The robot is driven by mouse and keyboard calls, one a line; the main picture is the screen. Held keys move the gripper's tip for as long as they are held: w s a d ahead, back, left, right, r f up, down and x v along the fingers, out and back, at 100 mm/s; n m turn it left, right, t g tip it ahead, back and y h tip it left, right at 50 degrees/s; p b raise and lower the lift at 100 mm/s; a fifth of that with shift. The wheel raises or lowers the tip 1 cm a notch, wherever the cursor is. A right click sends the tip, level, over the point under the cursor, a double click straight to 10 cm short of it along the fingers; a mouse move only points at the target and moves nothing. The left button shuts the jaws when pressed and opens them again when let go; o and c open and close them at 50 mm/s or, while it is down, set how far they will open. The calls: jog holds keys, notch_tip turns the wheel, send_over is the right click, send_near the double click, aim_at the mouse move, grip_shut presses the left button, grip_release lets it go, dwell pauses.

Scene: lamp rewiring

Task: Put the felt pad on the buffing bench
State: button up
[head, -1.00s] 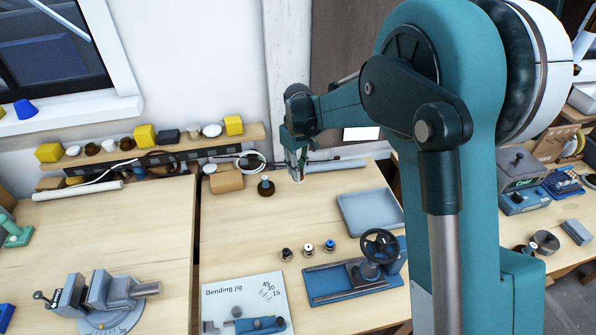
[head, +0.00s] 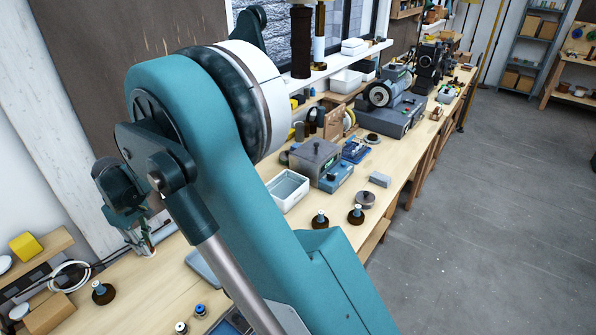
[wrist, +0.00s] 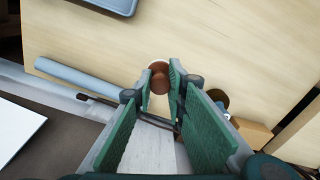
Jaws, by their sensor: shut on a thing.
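My gripper (head: 146,246) is low over the left workbench near the wall in the head view, partly hidden behind my arm. In the wrist view its green-padded fingers (wrist: 159,84) are shut on a small round thing (wrist: 158,68) with a pale disc and brown rounded parts. It may be the felt pad; I cannot tell for sure. A grey machine with a round wheel (head: 380,94) stands on the long bench (head: 392,160) at the right, which appears to be the buffing bench.
The long bench holds a white tray (head: 287,190), a grey lidded box (head: 314,160), a round tin (head: 365,199) and two dark-based knobs (head: 356,213). A grey block (head: 380,180) lies near its front edge. Clear wood shows between these, and open floor (head: 480,230) lies to the right.

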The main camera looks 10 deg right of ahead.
jog(key=w+d+m, duration=0.3)
jog(key=w+d, duration=0.5)
jog(key=d, duration=0.6)
jog(key=w+d+m, duration=0.3)
jog(key=w+d, duration=0.6)
jog(key=d, duration=0.5)
jog(key=w+d+m, duration=0.3)
jog(key=w+d, duration=0.6)
jog(key=d, duration=0.5)
jog(key=shift+w+d+r, duration=0.15)
jog(key=shift+d+r, duration=0.15)
jog(key=d+m, duration=0.9)
jog(key=d, duration=4.2)
jog(key=shift+w+r+b, duration=0.2)
jog(key=shift+r+b, duration=0.1)
jog(key=shift+b, duration=0.15)
jog(key=shift+d+f, duration=0.1)
jog(key=shift+f, duration=3.05)
jog(key=shift+f, duration=0.15)
jog(key=shift+f, duration=1.7)
